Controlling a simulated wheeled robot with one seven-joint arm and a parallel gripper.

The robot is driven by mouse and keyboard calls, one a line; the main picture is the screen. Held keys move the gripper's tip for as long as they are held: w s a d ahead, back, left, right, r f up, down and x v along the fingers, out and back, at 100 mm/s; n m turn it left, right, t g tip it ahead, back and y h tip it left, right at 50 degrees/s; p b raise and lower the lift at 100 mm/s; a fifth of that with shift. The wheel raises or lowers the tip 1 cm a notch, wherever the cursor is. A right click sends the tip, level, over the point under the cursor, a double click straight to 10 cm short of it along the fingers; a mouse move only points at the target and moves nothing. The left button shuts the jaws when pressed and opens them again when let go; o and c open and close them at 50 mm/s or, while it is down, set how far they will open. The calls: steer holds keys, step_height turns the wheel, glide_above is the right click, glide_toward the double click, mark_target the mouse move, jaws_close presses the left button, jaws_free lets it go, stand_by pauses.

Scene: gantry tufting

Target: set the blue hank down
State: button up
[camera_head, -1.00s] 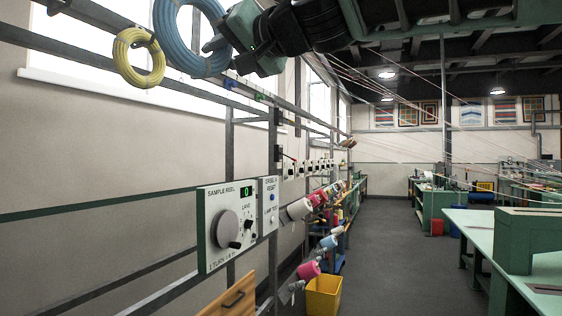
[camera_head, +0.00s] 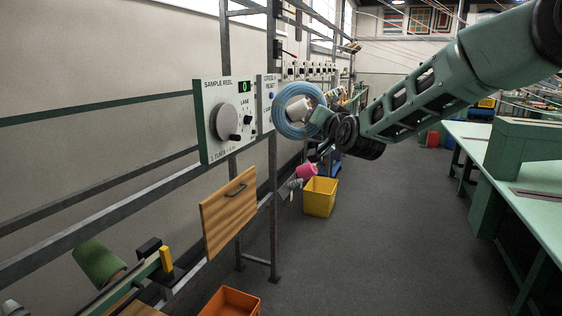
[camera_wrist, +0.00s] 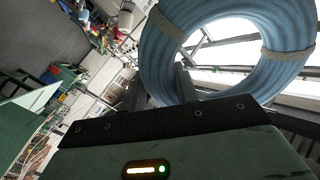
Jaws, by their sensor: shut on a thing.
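The blue hank (camera_head: 283,122) is a thick ring of blue yarn, held in the air beside the right edge of the sample reel panel (camera_head: 212,144) in the head view. My gripper (camera_head: 321,121) is shut on the right side of the hank. In the wrist view the hank (camera_wrist: 157,62) fills the upper right, with tan ties around it, and my gripper (camera_wrist: 175,118) shows as a dark edge and green body below it.
A yellow bin (camera_head: 320,197) stands on the floor below the hank. An orange bin (camera_head: 231,302) is at the bottom. A wooden drawer front (camera_head: 229,212) hangs under the panel. A green table (camera_head: 530,190) is at right. The grey floor between is clear.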

steer(key=s+d+f+m+h+b, duration=0.1)
steer(key=s+d+f, duration=0.1)
steer(key=d+f, duration=0.55)
steer(key=s+d+f+m+h+b, duration=0.1)
steer(key=s+d+f+h+b, duration=0.3)
steer(key=f, duration=0.7)
steer(key=s+d+f+m+y+p, duration=0.1)
steer(key=d+f, duration=0.6)
steer(key=f, duration=0.2)
steer(key=s+d+f+n+y+b, duration=0.1)
steer(key=s+d+f, duration=0.2)
steer(key=s+f, duration=0.5)
steer(key=s+d+f, duration=0.3)
steer(key=s+f, duration=0.2)
steer(key=f, duration=0.5)
steer(key=s+a+f+h, duration=0.1)
steer(key=s+f, duration=0.3)
steer(key=s, duration=0.5)
steer(key=shift+s+a+m+t, duration=0.2)
steer(key=shift+a+m+t, duration=0.1)
steer(key=shift+a, duration=0.3)
